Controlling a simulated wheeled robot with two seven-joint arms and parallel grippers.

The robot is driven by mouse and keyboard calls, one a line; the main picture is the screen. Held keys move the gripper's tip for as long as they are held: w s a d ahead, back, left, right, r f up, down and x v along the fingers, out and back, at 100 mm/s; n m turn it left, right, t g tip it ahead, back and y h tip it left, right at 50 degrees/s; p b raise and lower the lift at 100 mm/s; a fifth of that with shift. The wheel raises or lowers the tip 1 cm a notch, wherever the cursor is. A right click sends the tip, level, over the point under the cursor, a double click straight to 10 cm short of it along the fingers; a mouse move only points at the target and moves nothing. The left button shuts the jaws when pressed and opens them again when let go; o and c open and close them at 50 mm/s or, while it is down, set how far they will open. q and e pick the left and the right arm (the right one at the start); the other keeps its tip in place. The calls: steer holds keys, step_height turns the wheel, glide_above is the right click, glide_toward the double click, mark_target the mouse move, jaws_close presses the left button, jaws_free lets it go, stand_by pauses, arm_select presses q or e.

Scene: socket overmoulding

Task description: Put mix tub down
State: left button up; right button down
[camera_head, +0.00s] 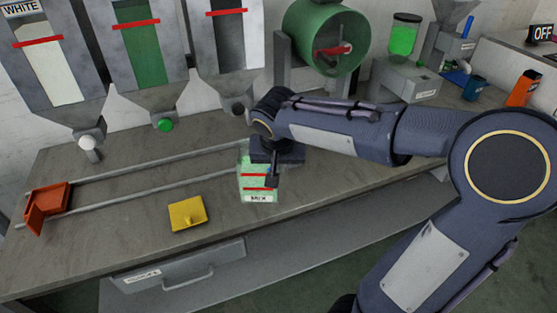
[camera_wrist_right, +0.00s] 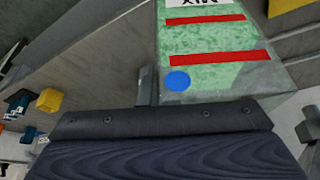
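The mix tub (camera_head: 257,181) is a clear, box-like tub with green contents, red level bands and a MIX label low on its front. It is at the middle of the workbench near its front edge; whether its base touches the bench is hard to tell. My right gripper (camera_head: 272,180) is over its right side, with a finger against the wall, and appears shut on that wall. In the right wrist view the tub (camera_wrist_right: 206,55) fills the upper right, with a blue dot, and a grey finger beside its left edge. The other finger is hidden. My left gripper is not in view.
An orange holder (camera_head: 47,206) sits at the left end of two rails. Hoppers (camera_head: 145,60) hang above the back. A green drum (camera_head: 325,38) stands behind. A blue cup (camera_head: 474,88) is at right.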

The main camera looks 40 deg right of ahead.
steer(key=w, duration=0.1)
steer(key=w+d+f, duration=0.1)
steer(key=w+f, duration=0.1)
steer(key=w, duration=0.1)
steer(key=shift+w+d+f, duration=0.1)
steer(key=shift+d, duration=0.15)
steer(key=shift+w+a+x, duration=0.1)
steer(key=shift+w+x, duration=0.1)
steer(key=shift+x, duration=1.4)
steer(key=shift+w+a+x, duration=0.1)
steer(key=shift+w+x, duration=0.15)
steer(key=shift+x, duration=1.3)
steer(key=shift+w+a+x, duration=0.1)
steer(key=shift+w+x, duration=0.1)
steer(key=shift+x, duration=1.4)
steer(key=c, duration=1.7)
jaws_free()
steer(key=shift+s, duration=0.1)
